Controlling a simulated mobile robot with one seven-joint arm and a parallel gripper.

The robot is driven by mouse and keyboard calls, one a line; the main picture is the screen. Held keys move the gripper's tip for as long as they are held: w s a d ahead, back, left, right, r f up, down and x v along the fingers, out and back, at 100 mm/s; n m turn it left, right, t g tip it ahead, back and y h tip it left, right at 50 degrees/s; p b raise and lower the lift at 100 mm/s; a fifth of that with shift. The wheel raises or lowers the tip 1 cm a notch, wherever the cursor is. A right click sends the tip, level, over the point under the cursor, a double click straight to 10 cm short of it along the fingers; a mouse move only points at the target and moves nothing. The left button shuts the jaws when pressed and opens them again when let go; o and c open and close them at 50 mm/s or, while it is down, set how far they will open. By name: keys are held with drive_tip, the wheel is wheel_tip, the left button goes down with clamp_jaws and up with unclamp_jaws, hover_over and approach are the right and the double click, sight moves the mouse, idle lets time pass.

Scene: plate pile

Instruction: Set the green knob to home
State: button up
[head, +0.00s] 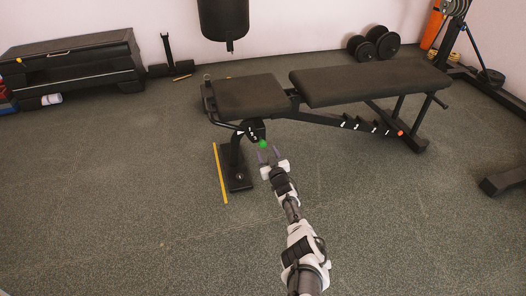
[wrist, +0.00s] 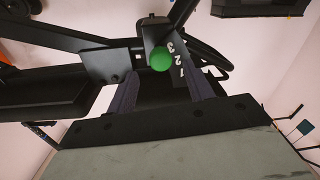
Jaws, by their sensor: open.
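The green knob (head: 263,144) is a small round ball on a black post at the front of the weight bench (head: 366,82). In the wrist view the green knob (wrist: 161,58) sits beside a black plate (wrist: 178,58) marked with white numbers 1, 2 and 3, closest to the 2 and 3. My gripper (head: 268,155) is in front of the knob. In the wrist view my gripper (wrist: 158,88) shows two dark fingers spread apart, with the knob just beyond and between their tips. Nothing is held, and I cannot tell whether either finger touches the knob.
A yellow strip (head: 220,174) lies on the floor left of the post's foot (head: 237,178). A punching bag (head: 224,18) hangs behind. Dumbbells (head: 373,44) and a black step platform (head: 70,62) stand along the wall. The floor at front left is clear.

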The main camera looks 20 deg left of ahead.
sight(263, 145)
drive_tip(key=b+x, duration=0.4)
drive_tip(key=b, duration=0.1)
drive_tip(key=shift+w+a+f, duration=0.2)
drive_tip(key=shift+f, duration=0.05)
drive_tip(key=shift+w+a+r+b, duration=0.25)
drive_tip(key=shift+w+a+b, duration=0.35)
drive_tip(key=shift+b, duration=0.35)
drive_tip(key=shift+d, duration=0.1)
drive_tip(key=shift+c, duration=0.3)
clamp_jaws()
